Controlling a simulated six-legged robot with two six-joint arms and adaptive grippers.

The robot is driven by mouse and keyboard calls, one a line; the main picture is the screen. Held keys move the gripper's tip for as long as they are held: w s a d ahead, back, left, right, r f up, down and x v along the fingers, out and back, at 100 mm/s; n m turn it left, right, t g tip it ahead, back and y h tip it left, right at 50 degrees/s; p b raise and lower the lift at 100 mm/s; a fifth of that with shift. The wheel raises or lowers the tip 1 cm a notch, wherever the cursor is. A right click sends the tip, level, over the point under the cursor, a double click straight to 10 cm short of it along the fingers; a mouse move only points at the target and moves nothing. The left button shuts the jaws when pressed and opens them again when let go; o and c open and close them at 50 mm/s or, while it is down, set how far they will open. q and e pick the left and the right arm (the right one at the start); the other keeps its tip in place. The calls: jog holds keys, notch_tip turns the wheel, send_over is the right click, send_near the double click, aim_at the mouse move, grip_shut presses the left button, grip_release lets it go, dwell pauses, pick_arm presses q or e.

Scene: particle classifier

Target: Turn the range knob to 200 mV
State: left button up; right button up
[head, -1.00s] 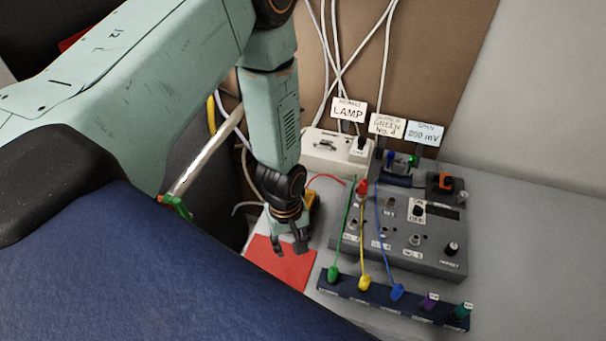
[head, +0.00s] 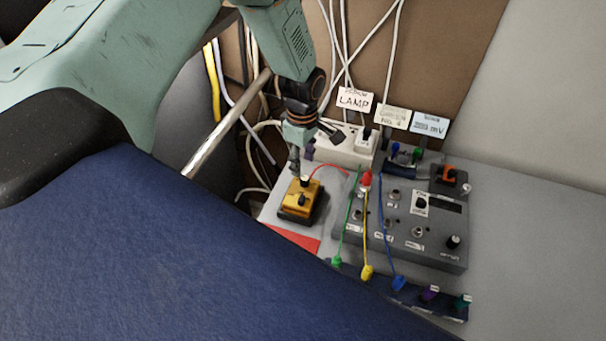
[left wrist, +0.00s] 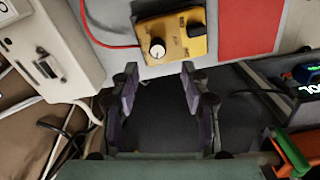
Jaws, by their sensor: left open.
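My left gripper (head: 312,150) is open and empty, just behind the yellow box (head: 302,194). In the left wrist view its two fingers (left wrist: 159,80) stand apart below the yellow box (left wrist: 172,38), touching neither knob. The box carries a white-topped knob (left wrist: 157,49) and a black knob (left wrist: 195,28). The grey instrument box (head: 404,232) has a black knob (head: 453,242) at its front right; its label is too small to read surely. A card (head: 430,124) at the back reads mV; its number is blurred now. My right gripper is not in view.
A white switch box (head: 343,147) stands behind the gripper, beside hanging cables. A red mat (head: 292,237) lies in front of the yellow box. Green, yellow and blue leads cross the instrument box to a dark rack (head: 415,292). The table right of it is clear.

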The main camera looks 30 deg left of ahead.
aim_at(304, 178)
pick_arm(q)
jog(key=f, duration=0.5)
jog(key=shift+w+d+f, duration=0.2)
jog(key=shift+w+d, duration=0.05)
jog(key=shift+s+a+f, duration=0.1)
jog(key=shift+s+f, duration=0.1)
jog(key=shift+f, duration=0.2)
jog(key=shift+a+f, duration=0.1)
jog(key=shift+w, duration=0.1)
jog(key=shift+w, duration=0.1)
jog(key=shift+c, duration=1.3)
jog(key=c, duration=0.4)
grip_shut()
